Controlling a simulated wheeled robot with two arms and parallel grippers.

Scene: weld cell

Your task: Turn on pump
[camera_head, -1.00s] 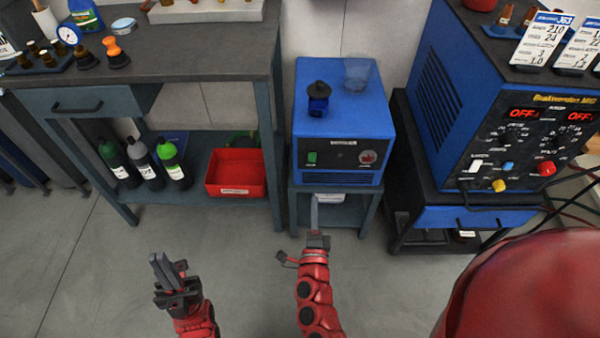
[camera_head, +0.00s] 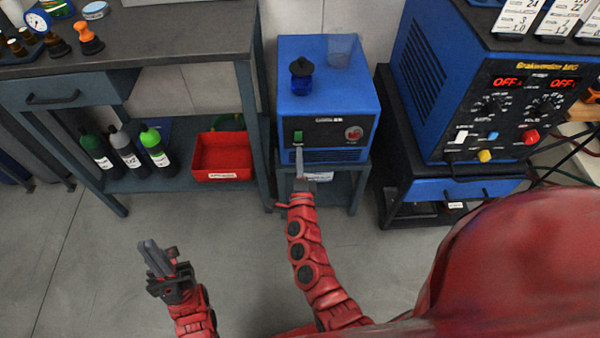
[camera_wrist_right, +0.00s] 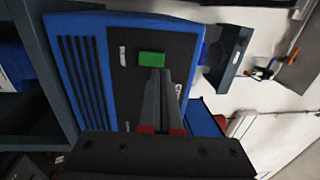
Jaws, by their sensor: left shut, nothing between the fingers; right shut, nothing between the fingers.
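The pump is a blue box (camera_head: 325,85) on a small stand, with a dark front panel. A green switch (camera_head: 298,136) is at the panel's left and a round red-and-white mark is at its right. My right gripper (camera_head: 299,152) is shut and empty, its fingertips just below the green switch in the head view. In the right wrist view the shut fingers (camera_wrist_right: 157,72) reach up to the lower edge of the green switch (camera_wrist_right: 151,59); whether they touch it I cannot tell. My left gripper (camera_head: 147,246) is shut and empty over the open floor, away from the pump.
A blue welding machine (camera_head: 480,85) with red OFF displays stands on a cart to the right. A workbench (camera_head: 130,40) is at the left, with bottles (camera_head: 125,150) and a red bin (camera_head: 222,155) on its lower shelf. A dark-capped blue jar (camera_head: 301,77) stands on the pump.

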